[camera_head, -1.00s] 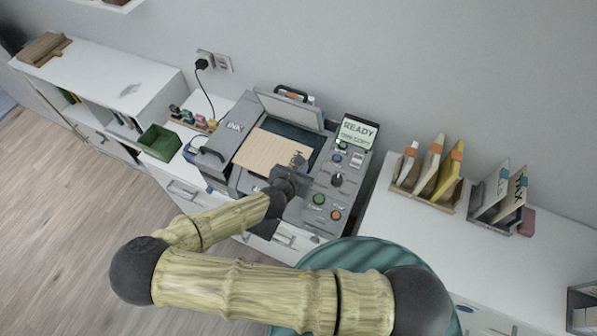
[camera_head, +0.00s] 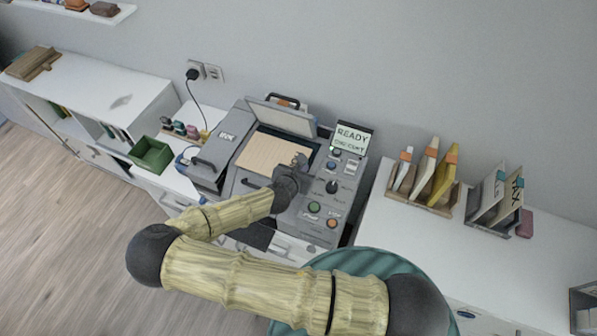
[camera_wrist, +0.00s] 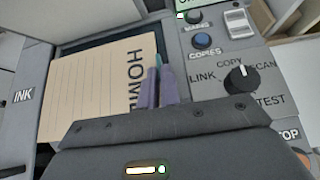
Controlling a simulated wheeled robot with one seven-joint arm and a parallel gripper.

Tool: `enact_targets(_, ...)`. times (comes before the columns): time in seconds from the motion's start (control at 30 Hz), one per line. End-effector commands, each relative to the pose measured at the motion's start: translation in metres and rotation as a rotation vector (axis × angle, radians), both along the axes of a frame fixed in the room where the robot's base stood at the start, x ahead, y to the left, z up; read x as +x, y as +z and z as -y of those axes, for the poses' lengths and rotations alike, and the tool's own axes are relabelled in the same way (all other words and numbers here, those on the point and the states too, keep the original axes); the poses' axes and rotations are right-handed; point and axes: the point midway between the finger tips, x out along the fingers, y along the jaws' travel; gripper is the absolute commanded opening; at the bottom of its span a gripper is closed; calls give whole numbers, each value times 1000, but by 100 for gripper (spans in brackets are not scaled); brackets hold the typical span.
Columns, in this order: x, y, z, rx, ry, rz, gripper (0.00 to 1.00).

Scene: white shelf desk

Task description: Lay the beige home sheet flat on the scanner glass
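The beige home sheet (camera_head: 272,154) is over the scanner glass (camera_head: 310,152), roughly parallel to it. A dark strip of glass shows along its back and right. In the wrist view the sheet (camera_wrist: 100,85) shows ruled lines and HOME along its right edge. I cannot tell whether all of it touches the glass. My gripper (camera_head: 301,163) is at the sheet's right edge. In the wrist view its purple fingers (camera_wrist: 160,75) are close together with a teal tab between them, apparently the sheet's. The near edge is hidden by my wrist.
The scanner lid (camera_head: 283,116) stands open behind the glass. The control panel (camera_head: 326,190) with knob and buttons is close on the right, below a READY display (camera_head: 351,138). A green bin (camera_head: 151,154) stands left; file racks (camera_head: 420,192) stand right.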

Motion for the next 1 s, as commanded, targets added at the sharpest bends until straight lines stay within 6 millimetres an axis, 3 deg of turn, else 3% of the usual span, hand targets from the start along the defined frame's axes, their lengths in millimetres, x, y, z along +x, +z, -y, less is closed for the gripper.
enact_targets(0.73, 42, -17, 14, 0, 3, 1, 0)
enact_targets(1.0, 42, -25, 13, 1, 4, 0, 0)
